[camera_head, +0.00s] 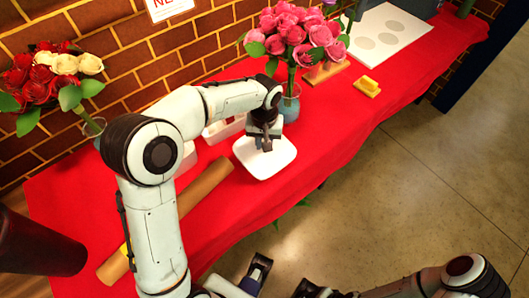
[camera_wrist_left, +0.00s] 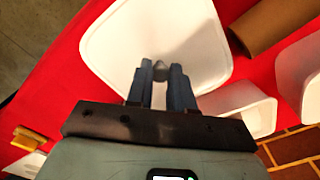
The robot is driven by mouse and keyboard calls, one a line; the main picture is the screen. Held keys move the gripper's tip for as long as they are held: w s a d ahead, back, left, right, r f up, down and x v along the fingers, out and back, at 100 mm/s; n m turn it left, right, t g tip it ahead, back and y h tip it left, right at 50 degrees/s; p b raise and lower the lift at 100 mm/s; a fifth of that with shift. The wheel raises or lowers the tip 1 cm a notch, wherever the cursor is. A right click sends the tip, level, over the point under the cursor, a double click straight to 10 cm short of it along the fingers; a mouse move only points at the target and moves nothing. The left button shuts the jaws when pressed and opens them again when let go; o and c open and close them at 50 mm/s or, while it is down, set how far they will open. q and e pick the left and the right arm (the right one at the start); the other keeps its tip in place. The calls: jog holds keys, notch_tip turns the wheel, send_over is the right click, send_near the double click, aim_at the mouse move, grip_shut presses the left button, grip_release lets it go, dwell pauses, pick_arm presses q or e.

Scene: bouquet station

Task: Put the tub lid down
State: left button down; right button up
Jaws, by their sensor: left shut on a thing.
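The tub lid (camera_head: 276,165) is a white rounded square near the middle of the red table in the head view. My left gripper (camera_head: 264,146) is above it and shut on its small grey knob. In the left wrist view the lid (camera_wrist_left: 150,35) lies flat beyond my left gripper (camera_wrist_left: 161,72), with the knob between the fingertips. I cannot tell whether the lid touches the cloth. White open containers (camera_wrist_left: 245,103) stand beside it, partly behind my arm in the head view. My right gripper (camera_head: 281,279) is at the bottom edge, fingers apart and empty.
A brown paper roll (camera_head: 205,187) lies left of the lid. A blue vase (camera_head: 289,105) of pink flowers (camera_head: 290,35) stands behind it. Red and cream roses (camera_head: 45,75) stand far left. A yellow block (camera_head: 368,84) lies at the right. Red cloth is clear in front.

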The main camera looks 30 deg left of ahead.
pick_arm(q)
notch_tip(320, 180, down, 6)
jog(key=shift+r+b, duration=0.1)
jog(key=shift+b, duration=0.3)
jog(key=c, duration=1)
grip_release()
notch_tip(320, 180, up, 12)
jog(key=shift+r+p, duration=0.1)
jog(key=shift+p, duration=0.85)
